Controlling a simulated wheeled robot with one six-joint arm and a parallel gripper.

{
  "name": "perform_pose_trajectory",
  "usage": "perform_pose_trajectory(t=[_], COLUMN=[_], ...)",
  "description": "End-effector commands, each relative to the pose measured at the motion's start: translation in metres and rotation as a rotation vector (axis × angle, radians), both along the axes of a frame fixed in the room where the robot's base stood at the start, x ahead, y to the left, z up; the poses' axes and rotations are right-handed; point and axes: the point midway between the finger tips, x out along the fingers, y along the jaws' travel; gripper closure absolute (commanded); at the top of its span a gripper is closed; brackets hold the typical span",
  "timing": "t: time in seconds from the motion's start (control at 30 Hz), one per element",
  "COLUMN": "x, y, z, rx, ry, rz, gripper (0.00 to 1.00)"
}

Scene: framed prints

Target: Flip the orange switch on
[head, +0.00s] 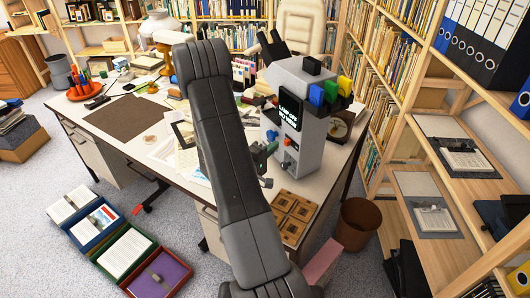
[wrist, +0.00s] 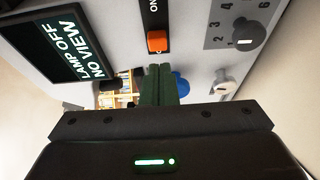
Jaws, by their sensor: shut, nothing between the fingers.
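The orange switch (wrist: 156,41) sits in a black strip on the grey device panel, at the upper middle of the wrist view. The strip's ON mark is above it, and the orange part is at the strip's lower end. My gripper (wrist: 158,69) is shut and empty, its dark green fingertips just below the switch in that view. I cannot tell whether they touch it. The device's screen (wrist: 55,42) reads "LAMP OFF NO VIEW". In the head view the grey device (head: 312,150) stands on the desk, with my gripper (head: 266,152) at its front face.
A blue knob (wrist: 182,85) is close to the right of my fingers.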

Motion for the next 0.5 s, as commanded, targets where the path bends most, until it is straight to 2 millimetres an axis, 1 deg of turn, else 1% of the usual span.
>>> perform_pose_trajectory(t=[0.03, 0.2, 0.33, 0.5], x=[0.007, 0.023, 0.028, 0.029], y=[-0.007, -0.017, -0.02, -0.021], z=[0.002, 0.001, 0.0, 0.0], rx=[0.0, 0.0, 0.001, 0.0], ry=[0.0, 0.0, 0.001, 0.0], rz=[-0.004, -0.002, 0.0, 0.001], gripper=[1.0, 1.0, 1.0, 1.0])
